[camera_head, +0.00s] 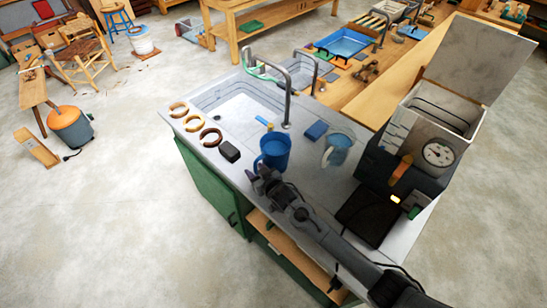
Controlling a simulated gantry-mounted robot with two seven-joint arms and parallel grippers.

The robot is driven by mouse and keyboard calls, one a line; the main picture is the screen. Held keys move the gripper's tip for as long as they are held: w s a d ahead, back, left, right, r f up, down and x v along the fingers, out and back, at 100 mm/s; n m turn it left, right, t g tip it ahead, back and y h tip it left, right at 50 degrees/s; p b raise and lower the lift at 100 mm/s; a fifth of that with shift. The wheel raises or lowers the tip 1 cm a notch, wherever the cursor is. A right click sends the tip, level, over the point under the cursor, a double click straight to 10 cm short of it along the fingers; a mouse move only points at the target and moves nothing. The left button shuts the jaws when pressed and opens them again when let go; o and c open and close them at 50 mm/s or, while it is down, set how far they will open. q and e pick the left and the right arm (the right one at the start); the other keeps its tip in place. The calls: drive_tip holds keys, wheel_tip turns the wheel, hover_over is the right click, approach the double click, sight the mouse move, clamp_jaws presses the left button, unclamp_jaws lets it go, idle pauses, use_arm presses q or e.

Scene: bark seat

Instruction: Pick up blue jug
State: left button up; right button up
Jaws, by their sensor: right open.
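A blue jug (274,153) stands upright on the grey sink counter, close to its front edge. My right gripper (262,178) is just in front of the jug and slightly lower in the picture, with its arm reaching in from the lower right. Its fingers are open and nothing shows between them. The gripper overlaps the lower part of the jug, and I cannot tell whether they touch. My left gripper is not in view.
A pale blue pitcher (337,149) stands right of the jug, with a blue block (316,130) between them. A dark block (230,151) and several rings (195,122) lie to the left. A tall tap (288,97) rises behind. A gauge box (436,154) stands at right.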

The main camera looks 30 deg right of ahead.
drive_tip(key=shift+w+f, duration=0.1)
drive_tip(key=shift+w, duration=0.1)
clamp_jaws()
idle(1.3)
